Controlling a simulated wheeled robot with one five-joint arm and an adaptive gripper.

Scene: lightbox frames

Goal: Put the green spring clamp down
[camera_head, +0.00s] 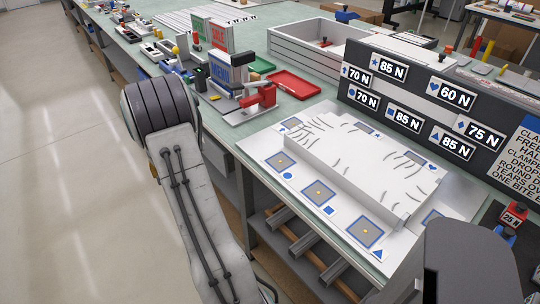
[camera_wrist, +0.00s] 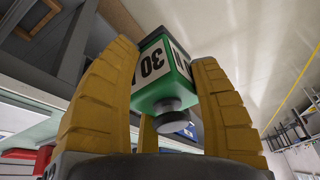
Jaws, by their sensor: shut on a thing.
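Neither the clamp nor my gripper's fingers can be made out in the head view.
A white creased block (camera_head: 355,160) lies on a plate with blue-edged square pads (camera_head: 319,193) and blue shapes. Behind it stands a dark board (camera_head: 420,131) with force labels. A red "25 N" clamp (camera_head: 513,216) is at right. A red tray (camera_head: 293,84) and signs crowd the bench's left.

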